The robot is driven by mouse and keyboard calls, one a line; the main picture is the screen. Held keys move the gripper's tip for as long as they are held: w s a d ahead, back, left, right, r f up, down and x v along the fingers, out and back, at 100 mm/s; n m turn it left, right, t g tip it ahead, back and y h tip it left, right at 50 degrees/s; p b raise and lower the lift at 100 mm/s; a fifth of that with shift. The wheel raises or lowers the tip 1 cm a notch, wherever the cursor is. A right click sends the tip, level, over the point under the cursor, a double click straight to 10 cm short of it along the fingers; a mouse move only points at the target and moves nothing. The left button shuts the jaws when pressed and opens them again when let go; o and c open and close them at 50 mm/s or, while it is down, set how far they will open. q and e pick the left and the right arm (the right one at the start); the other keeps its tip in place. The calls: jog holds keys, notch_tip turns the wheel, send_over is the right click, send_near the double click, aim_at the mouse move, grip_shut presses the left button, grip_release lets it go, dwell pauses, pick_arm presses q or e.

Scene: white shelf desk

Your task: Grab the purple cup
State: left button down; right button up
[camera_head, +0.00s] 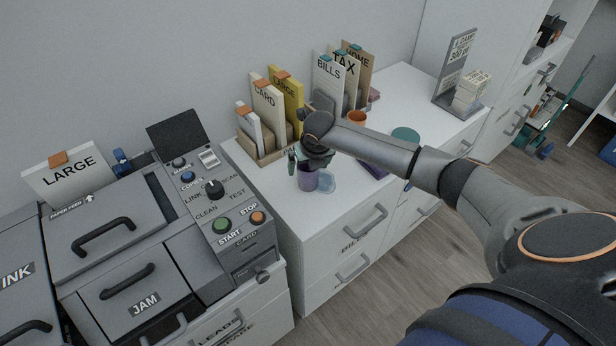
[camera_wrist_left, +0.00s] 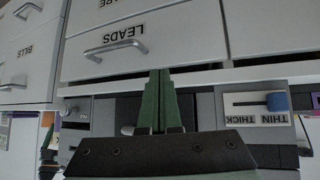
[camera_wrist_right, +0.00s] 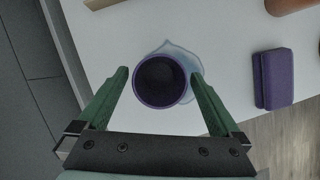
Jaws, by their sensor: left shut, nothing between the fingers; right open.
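The purple cup (camera_head: 307,180) stands upright on the white desk top, near its front left edge. In the right wrist view the cup (camera_wrist_right: 161,81) is seen from above, with its dark inside showing. My right gripper (camera_wrist_right: 160,76) is open, with one green finger on each side of the cup; I cannot tell whether either finger touches it. In the head view my right gripper (camera_head: 305,160) is above and around the cup's top. My left gripper (camera_wrist_left: 159,72) is shut and empty in the left wrist view, in front of drawers; it is not seen in the head view.
A purple wallet-like block (camera_wrist_right: 272,79) and an orange cup (camera_head: 357,118) are farther right. A file holder (camera_head: 262,150) stands behind. The grey printer (camera_head: 140,260) is at left.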

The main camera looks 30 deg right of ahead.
jog(key=shift+w+f, duration=0.15)
jog(key=shift+f, duration=0.25)
jog(key=c, duration=1.5)
